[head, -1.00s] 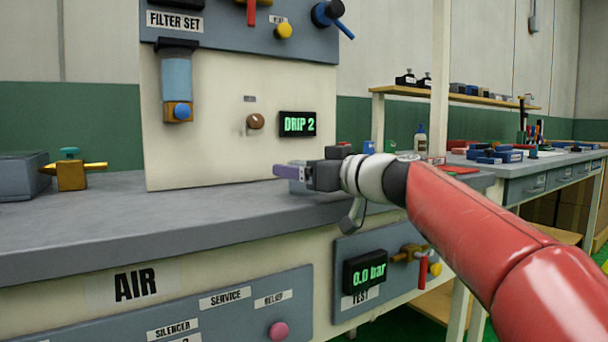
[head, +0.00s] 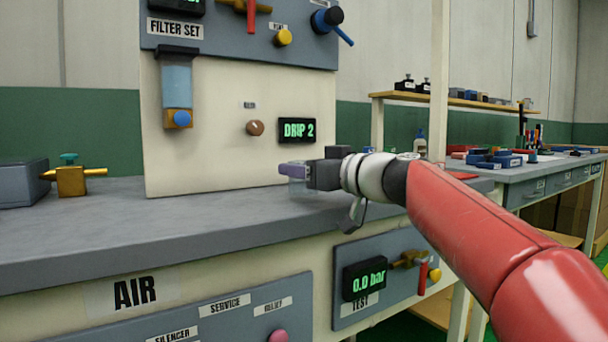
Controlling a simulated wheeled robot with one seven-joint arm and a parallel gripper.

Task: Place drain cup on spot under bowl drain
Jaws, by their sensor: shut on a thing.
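My gripper (head: 292,170), seen from the side with a purple fingertip, is shut above the front right part of the bench top. A pale, see-through thing (head: 299,187) shows just below the fingertip and looks like the drain cup, held just above or at the bench surface; I cannot tell whether it touches. The filter bowl (head: 177,87) is light blue and clear, and hangs on the upright panel under the FILTER SET label. Its brass bottom with a blue drain knob (head: 182,118) is well left of my gripper. No marked spot is discernible on the bench below it.
The grey bench top (head: 190,217) is clear below the bowl. A brass valve fitting (head: 72,181) with a grey block stands at the left. The cream panel (head: 220,150) rises behind, with a brown knob (head: 255,128) and a DRIP 2 display (head: 297,130).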

